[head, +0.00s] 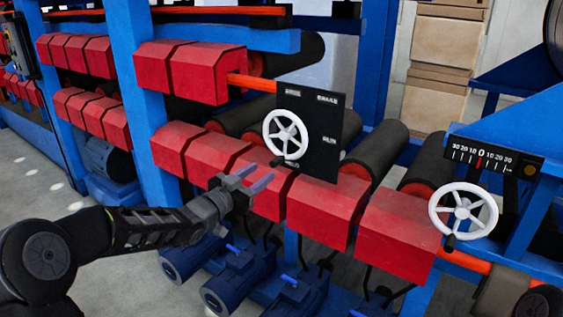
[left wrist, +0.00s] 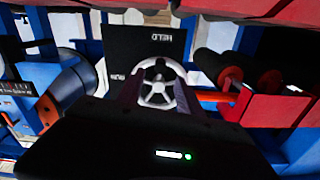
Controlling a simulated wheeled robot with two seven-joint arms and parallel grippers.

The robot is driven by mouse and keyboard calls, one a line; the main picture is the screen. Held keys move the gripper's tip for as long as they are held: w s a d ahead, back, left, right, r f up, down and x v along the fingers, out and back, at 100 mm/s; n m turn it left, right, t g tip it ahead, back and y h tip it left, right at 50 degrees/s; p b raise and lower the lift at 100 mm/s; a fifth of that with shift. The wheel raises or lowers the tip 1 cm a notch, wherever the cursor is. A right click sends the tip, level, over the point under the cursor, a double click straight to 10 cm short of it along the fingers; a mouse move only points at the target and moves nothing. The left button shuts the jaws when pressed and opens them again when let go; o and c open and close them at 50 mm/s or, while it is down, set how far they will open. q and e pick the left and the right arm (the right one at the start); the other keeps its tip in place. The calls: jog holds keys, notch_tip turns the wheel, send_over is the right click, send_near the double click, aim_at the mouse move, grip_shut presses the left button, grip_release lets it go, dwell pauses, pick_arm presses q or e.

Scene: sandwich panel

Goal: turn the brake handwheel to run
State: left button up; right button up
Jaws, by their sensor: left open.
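The brake handwheel (head: 285,134) is a white spoked wheel with a dark knob at its lower rim. It is mounted on a black panel (head: 325,150) with small white lettering, including BRAKE at the top right and what looks like RUN at the right. My left gripper (head: 262,177) is open and empty, below and left of the wheel in the head view. In the left wrist view the handwheel (left wrist: 158,87) shows between the two fingers, apart from them as far as I can tell; the panel (left wrist: 120,45) is behind it. My right gripper is not in view.
A second white handwheel (head: 463,210) stands at the right under a black scale (head: 490,158). Red guard blocks (head: 325,208) run below the brake panel, with dark rollers (head: 376,150) behind. Blue motors (head: 240,275) sit below, and a blue post (head: 140,100) stands left.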

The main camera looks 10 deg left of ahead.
aim_at(272, 165)
pick_arm(q)
jog(key=p+x, duration=0.1)
jog(key=x, duration=0.6)
jog(key=shift+w+f, duration=0.15)
jog(key=shift+w, duration=0.25)
grip_shut()
dwell(0.3)
dwell(1.0)
